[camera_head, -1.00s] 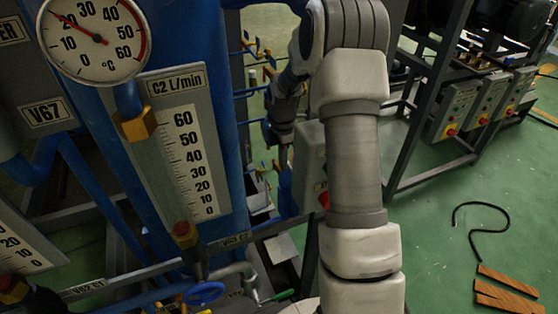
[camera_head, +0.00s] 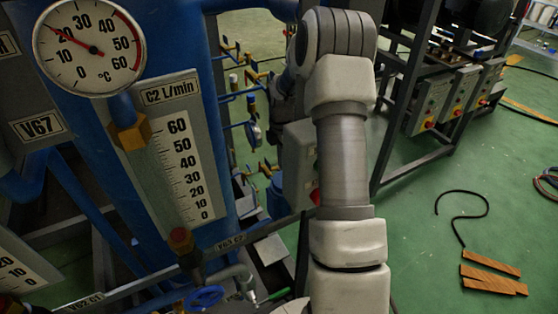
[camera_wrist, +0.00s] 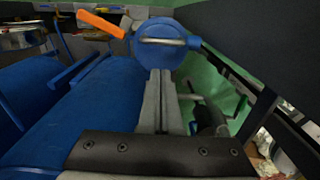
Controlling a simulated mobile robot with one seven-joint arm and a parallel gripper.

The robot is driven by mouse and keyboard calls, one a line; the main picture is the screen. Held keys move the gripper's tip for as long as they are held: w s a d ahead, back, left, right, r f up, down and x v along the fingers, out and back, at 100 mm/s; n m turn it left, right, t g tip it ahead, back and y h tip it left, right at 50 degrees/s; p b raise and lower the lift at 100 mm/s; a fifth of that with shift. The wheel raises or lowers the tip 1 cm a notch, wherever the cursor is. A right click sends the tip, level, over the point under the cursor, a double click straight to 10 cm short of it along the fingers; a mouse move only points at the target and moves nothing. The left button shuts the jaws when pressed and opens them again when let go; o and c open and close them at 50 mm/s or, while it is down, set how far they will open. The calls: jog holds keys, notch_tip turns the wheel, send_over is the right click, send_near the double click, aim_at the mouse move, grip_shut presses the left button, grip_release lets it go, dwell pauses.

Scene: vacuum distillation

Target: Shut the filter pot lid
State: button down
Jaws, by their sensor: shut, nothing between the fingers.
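In the wrist view a blue rounded part (camera_wrist: 158,52) with a pale metal bar across it and an orange handle (camera_wrist: 101,23) at its upper left lies just beyond my fingertips. It may be the filter pot or its lid; I cannot tell which, nor whether the lid is open. My gripper (camera_wrist: 160,78) is shut and empty, its grey fingers pointing at the blue part. I cannot tell whether they touch it. In the head view my arm reaches away from me, and its bend and the equipment hide the fingertips.
A blue column with a dial gauge (camera_head: 89,47) and a flow scale (camera_head: 182,168) stands close on the left. Grey control boxes (camera_head: 432,106) hang on a dark rack at the right.

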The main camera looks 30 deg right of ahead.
dwell(0.3)
jog(key=s+a+r+m+t, duration=0.1)
jog(key=s+a+r+m, duration=0.15)
jog(key=r, duration=0.65)
jog(key=s+a+r+m, duration=0.2)
jog(key=a+r, duration=0.2)
jog(key=r, duration=0.5)
jog(key=s+a+r+m+t, duration=0.2)
jog(key=s+a+r+m, duration=0.2)
jog(key=s, duration=0.7)
jog(key=s+a+r+m+t, duration=0.2)
jog(key=s+a+r+m, duration=0.2)
jog(key=s+a+m, duration=0.4)
jog(key=s+m, duration=0.1)
jog(key=s, duration=0.2)
jog(key=shift+s+a+t, duration=0.25)
jog(key=shift+s+t, duration=0.05)
jog(key=shift+s, duration=0.05)
jog(key=shift+r, duration=0.1)
